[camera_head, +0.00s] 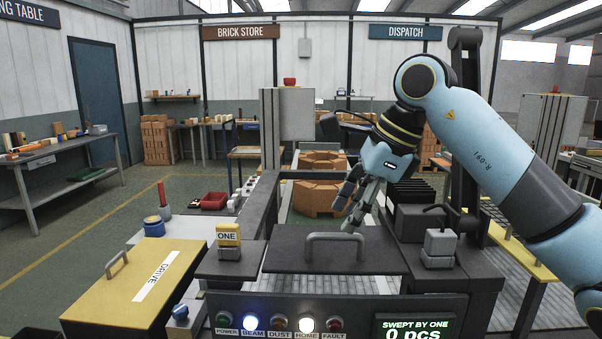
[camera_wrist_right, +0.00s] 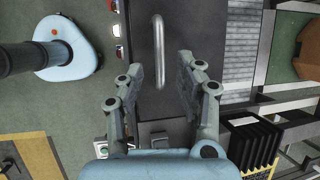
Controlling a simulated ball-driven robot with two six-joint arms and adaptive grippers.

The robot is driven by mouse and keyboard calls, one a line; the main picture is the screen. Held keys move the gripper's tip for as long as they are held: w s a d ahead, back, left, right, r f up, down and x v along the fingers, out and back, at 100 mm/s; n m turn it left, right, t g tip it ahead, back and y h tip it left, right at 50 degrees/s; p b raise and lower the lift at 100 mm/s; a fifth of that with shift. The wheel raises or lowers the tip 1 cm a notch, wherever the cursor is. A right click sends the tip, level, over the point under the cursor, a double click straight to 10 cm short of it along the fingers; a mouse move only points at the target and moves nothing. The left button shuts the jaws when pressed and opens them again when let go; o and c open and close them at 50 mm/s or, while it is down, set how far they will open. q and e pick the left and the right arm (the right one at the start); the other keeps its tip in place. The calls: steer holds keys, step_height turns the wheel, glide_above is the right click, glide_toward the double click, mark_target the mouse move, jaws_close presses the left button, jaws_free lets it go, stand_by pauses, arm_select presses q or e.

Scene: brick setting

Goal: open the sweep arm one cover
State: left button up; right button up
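The dark grey cover (camera_head: 290,262) with a grey bar handle (camera_head: 335,238) lies flat and closed on the machine, beside the yellow "ONE" block (camera_head: 228,236). In the right wrist view, the handle (camera_wrist_right: 158,50) runs lengthwise over the cover (camera_wrist_right: 205,20). My right gripper (camera_head: 352,208) is above and just behind the handle in the head view. In the wrist view its two fingers (camera_wrist_right: 160,62) are spread apart on either side of the handle's line, with nothing held. Whether they touch the handle cannot be told. My left gripper is not in view.
A yellow "DRIVE" cover (camera_head: 125,300) with its own handle is at the left. Grey stacked blocks (camera_head: 438,247) stand right of the cover. A panel with lamps and a display (camera_head: 415,328) is in front. Brick-coloured rings (camera_head: 315,197) sit behind.

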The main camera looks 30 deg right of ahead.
steer(key=b+v, duration=0.2)
steer(key=v, duration=0.5)
steer(key=a+r+t+y, duration=0.1)
steer(key=a+r+y, duration=0.1)
steer(key=a+y, duration=0.5)
steer(key=shift+a+t+y+p, duration=0.3)
steer(key=shift+a+p, duration=0.05)
steer(key=shift+a, duration=2.95)
steer(key=shift+r, duration=0.15)
